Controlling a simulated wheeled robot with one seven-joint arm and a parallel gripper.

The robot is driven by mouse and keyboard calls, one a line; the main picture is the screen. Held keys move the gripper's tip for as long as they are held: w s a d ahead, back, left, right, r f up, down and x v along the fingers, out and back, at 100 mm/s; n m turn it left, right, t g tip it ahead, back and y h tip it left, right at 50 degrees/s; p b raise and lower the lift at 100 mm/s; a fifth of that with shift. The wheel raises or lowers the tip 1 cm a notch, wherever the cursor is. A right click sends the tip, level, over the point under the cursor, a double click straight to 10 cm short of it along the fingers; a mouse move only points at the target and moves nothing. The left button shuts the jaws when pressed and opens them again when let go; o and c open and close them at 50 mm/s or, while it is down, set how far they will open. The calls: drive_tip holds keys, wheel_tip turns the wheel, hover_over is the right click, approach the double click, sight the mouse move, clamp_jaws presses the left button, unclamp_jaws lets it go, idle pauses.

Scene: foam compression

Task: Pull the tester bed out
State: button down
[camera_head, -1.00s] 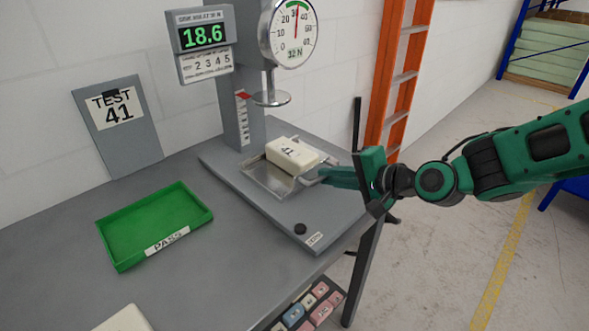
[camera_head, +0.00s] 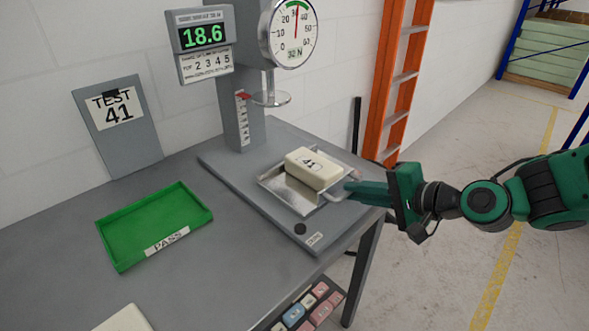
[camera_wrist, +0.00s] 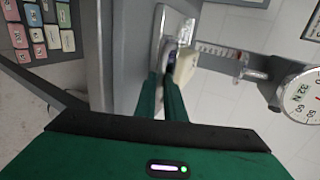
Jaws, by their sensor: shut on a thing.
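The tester bed (camera_head: 289,192) is a shiny metal tray on the grey tester base (camera_head: 243,178), drawn toward the base's front right. A cream foam block (camera_head: 313,167) marked 41 lies on the bed. The bed's handle (camera_head: 338,193) is at its right front side. My green gripper (camera_head: 352,188) is shut on this handle from the right. In the wrist view the two green fingers (camera_wrist: 162,85) reach to the bed (camera_wrist: 172,28), with the foam block (camera_wrist: 186,66) beside them; the grip itself is partly hidden.
The round press plate (camera_head: 271,98) hangs behind the bed, under the dial gauge (camera_head: 292,33). The display (camera_head: 203,37) reads 18.6. A green PASS tray (camera_head: 116,224) is at the left, empty. An orange ladder (camera_head: 402,85) stands behind my arm.

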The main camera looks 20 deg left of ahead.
drive_tip(key=shift+s+d+f, duration=0.1)
drive_tip(key=shift+s+d, duration=0.15)
drive_tip(key=shift+d, duration=0.4)
drive_tip(key=shift+s+d+f, duration=0.1)
drive_tip(key=shift+s+d, duration=0.2)
drive_tip(key=shift+d, duration=0.35)
drive_tip(key=shift+s+d, duration=0.25)
drive_tip(key=shift+d, duration=0.4)
drive_tip(key=c, duration=1.7)
unclamp_jaws()
drive_tip(key=shift+a, duration=0.1)
drive_tip(key=shift+r, duration=0.1)
